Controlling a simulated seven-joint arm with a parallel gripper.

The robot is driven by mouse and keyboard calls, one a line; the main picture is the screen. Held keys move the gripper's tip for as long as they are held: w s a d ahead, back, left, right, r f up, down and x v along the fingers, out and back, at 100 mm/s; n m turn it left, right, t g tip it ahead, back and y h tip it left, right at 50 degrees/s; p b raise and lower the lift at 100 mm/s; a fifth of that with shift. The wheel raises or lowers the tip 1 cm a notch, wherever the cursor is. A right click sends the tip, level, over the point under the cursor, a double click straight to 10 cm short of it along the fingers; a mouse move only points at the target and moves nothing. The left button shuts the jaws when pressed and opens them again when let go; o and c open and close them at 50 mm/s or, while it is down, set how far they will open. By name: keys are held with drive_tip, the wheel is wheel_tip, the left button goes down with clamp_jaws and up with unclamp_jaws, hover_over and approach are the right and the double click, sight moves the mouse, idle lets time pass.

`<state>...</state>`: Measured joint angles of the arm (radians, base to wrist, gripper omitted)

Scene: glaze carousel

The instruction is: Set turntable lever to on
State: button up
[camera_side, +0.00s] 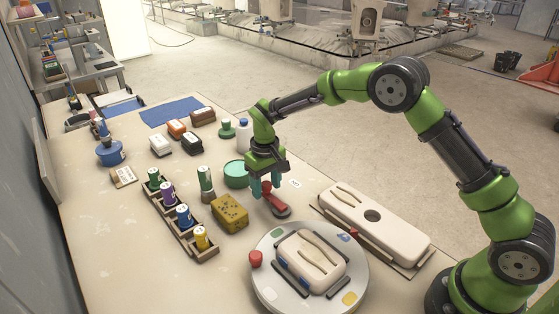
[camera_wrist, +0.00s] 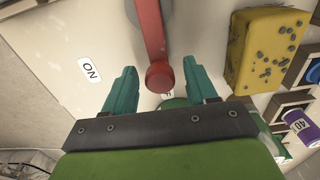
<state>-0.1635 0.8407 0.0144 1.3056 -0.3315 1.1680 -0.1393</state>
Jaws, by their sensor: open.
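The red turntable lever (camera_side: 274,199) runs from a round grey base to a knob end near my gripper (camera_side: 265,185). It also shows in the wrist view (camera_wrist: 151,35), with its knob between and slightly below my two teal fingertips (camera_wrist: 160,66). My gripper is open, with a finger on each side of the knob; I cannot tell whether either touches it. A white ON label (camera_wrist: 89,70) lies to the lever's left in the wrist view and right of my gripper in the side view (camera_side: 295,183). The knob points at another label, mostly hidden, with an F showing.
The round turntable (camera_side: 262,286) carries a cream mold and stands in front of the lever. A yellow speckled sponge (camera_side: 230,213) and a wooden rack (camera_side: 186,238) of glaze bottles are to the left. A teal round container (camera_side: 236,173) is close behind. A long cream mold (camera_side: 395,228) lies right.

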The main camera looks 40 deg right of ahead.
clamp_jaws()
drive_tip(key=shift+d, duration=0.15)
idle(0.4)
drive_tip(key=d+m, duration=0.1)
drive_tip(key=m, duration=0.2)
drive_tip(key=shift+s+d, duration=0.1)
drive_tip(key=shift+d, duration=0.1)
drive_tip(key=d+m, duration=0.1)
drive_tip(key=m, duration=0.2)
drive_tip(key=shift+s+d+r+m, duration=0.1)
drive_tip(key=shift+s+d+m, duration=0.2)
drive_tip(key=shift+s+d, duration=0.1)
drive_tip(key=m, duration=0.1)
drive_tip(key=d+m, duration=0.1)
drive_tip(key=shift+s+m, duration=0.3)
drive_tip(key=shift+s, duration=0.1)
drive_tip(key=shift+s+d+m, duration=0.25)
drive_tip(key=shift+s+m, duration=0.05)
drive_tip(key=shift+m, duration=0.35)
drive_tip(key=shift+s+d+m, duration=0.2)
drive_tip(key=shift+s+m, duration=0.1)
drive_tip(key=shift+m, duration=0.35)
drive_tip(key=shift+s, duration=0.1)
unclamp_jaws()
